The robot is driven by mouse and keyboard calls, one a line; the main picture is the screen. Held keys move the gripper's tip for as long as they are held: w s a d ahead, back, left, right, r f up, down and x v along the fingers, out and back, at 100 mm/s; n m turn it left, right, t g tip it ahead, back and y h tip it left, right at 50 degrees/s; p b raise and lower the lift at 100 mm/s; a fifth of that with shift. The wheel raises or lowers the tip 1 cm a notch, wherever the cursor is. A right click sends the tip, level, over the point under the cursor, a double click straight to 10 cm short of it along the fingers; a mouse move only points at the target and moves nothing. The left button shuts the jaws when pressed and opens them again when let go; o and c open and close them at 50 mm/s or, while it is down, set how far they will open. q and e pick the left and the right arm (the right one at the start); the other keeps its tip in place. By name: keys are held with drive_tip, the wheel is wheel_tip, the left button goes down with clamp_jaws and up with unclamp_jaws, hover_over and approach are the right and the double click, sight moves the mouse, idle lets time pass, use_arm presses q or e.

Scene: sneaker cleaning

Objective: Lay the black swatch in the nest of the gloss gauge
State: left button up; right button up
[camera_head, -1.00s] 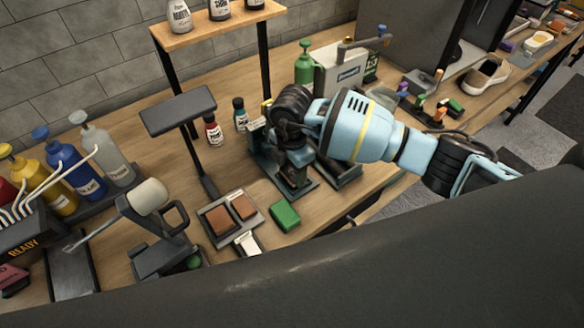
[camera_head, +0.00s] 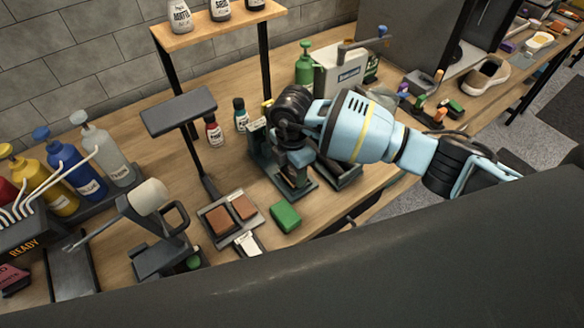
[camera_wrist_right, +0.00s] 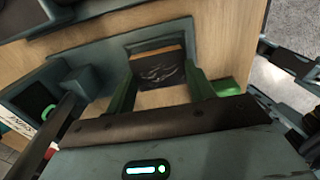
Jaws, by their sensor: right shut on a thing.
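In the right wrist view my right gripper (camera_wrist_right: 160,72) is shut on the black swatch (camera_wrist_right: 160,70), a dark piece with pale scuffs and a brown edge, held between the green fingers. A grey-green frame (camera_wrist_right: 120,42) lies around and behind the swatch; it looks like part of the gloss gauge, but I cannot tell whether the swatch touches it. In the head view my right gripper (camera_head: 294,162) points down over dark grey-green equipment (camera_head: 260,145) on the bench, and the arm hides the swatch and any nest. My left gripper is not in view.
A green block (camera_head: 285,216) and a tray (camera_head: 212,212) with brown pads lie in front.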

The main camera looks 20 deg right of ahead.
drive_tip(key=shift+f, duration=0.2)
idle(0.9)
drive_tip(key=shift+r, duration=0.3)
drive_tip(key=shift+f, duration=0.5)
idle(1.5)
drive_tip(key=shift+r, duration=0.2)
drive_tip(key=shift+r, duration=0.3)
drive_tip(key=shift+w, duration=0.1)
idle(0.6)
drive_tip(key=shift+f, duration=0.5)
idle(1.1)
drive_tip(key=shift+r, duration=0.2)
drive_tip(key=shift+r, duration=0.25)
